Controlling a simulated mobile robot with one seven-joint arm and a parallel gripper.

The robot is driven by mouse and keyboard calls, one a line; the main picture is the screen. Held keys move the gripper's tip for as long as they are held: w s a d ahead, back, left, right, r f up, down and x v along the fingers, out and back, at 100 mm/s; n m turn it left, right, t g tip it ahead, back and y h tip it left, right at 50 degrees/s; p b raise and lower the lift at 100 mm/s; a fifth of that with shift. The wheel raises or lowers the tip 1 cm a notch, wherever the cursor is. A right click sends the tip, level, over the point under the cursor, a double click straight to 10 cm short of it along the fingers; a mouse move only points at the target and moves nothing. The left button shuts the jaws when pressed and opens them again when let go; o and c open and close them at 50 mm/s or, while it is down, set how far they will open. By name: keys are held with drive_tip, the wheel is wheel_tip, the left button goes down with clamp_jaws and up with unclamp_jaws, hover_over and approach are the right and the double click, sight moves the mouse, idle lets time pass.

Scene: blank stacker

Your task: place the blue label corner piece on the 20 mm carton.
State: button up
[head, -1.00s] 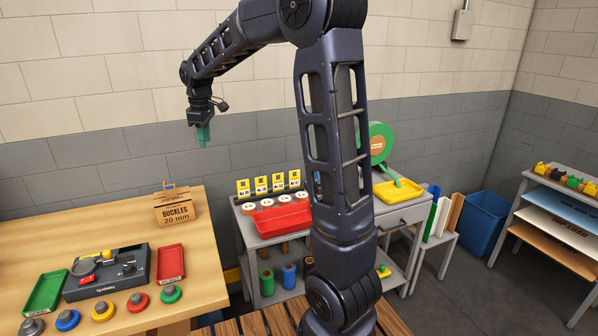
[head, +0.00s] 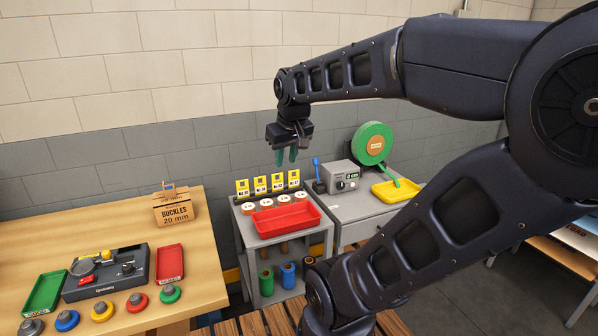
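The 20 mm carton (head: 174,212) is a small brown box printed "BUCKLES 20 mm".
The grey cart holds a red tray (head: 312,221), white-topped rolls and yellow number cards (head: 260,184). A yellow tray (head: 389,197) and green reel (head: 366,143) are to its right. The wooden table (head: 205,270) holds a grey device, two trays and several coloured knobs. My arm covers the right side.

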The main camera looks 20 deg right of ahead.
drive_tip(key=s+f, duration=0.1)
drive_tip(key=s+d+m, duration=0.1)
drive_tip(key=s, duration=0.1)
drive_tip(key=s+f+m, duration=0.1)
drive_tip(key=s, duration=0.1)
drive_tip(key=shift+d+f+t, duration=0.3)
drive_tip(key=shift+d, duration=0.05)
idle(0.9)
